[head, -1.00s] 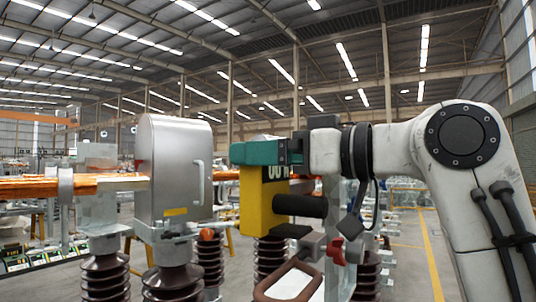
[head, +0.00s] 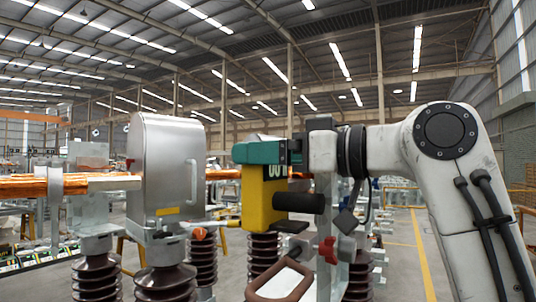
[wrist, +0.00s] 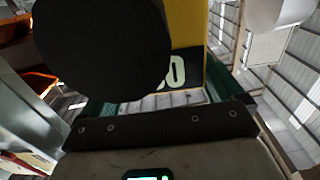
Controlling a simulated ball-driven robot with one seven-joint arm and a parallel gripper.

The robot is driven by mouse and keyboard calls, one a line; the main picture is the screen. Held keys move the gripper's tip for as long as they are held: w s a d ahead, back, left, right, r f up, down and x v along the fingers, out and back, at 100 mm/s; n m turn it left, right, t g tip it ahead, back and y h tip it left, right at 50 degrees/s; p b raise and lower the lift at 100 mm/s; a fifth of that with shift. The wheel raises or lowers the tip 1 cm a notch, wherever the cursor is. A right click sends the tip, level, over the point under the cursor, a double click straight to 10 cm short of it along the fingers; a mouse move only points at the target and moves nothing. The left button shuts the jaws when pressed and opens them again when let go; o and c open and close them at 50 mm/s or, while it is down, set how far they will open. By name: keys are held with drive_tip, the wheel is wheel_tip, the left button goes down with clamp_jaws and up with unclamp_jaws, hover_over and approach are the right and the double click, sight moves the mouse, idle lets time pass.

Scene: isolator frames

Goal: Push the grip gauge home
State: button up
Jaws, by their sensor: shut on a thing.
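The grip gauge is a yellow block (head: 262,200) with a black handle (head: 298,202) jutting to the right and a dark display at its top. In the head view my gripper (head: 256,153), with teal fingers, is shut on the gauge's upper end. In the wrist view the yellow body (wrist: 188,22), the display with pale digits and a large round black end, probably the handle, fill the middle. That round end hides much of the gauge. I cannot tell whether the gauge's lower end touches anything.
A grey metal housing (head: 166,165) with a handle stands left of the gauge on brown ribbed insulators (head: 165,284). A copper bar (head: 85,184) runs in from the left. A red knob (head: 327,250) and a brown-rimmed loop (head: 281,283) sit below the gauge. Floor shows at right.

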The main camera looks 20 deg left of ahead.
drive_tip(key=shift+w+d+r, duration=0.1)
drive_tip(key=shift+w+r, duration=0.05)
drive_tip(key=shift+w, duration=0.15)
drive_tip(key=o, duration=1.4)
drive_tip(key=shift+o, duration=0.2)
drive_tip(key=s+d+b, duration=0.1)
drive_tip(key=d+b, duration=0.3)
drive_tip(key=d, duration=0.6)
drive_tip(key=shift+s+d, duration=0.25)
drive_tip(key=shift+d, duration=0.1)
drive_tip(key=shift+c, duration=0.2)
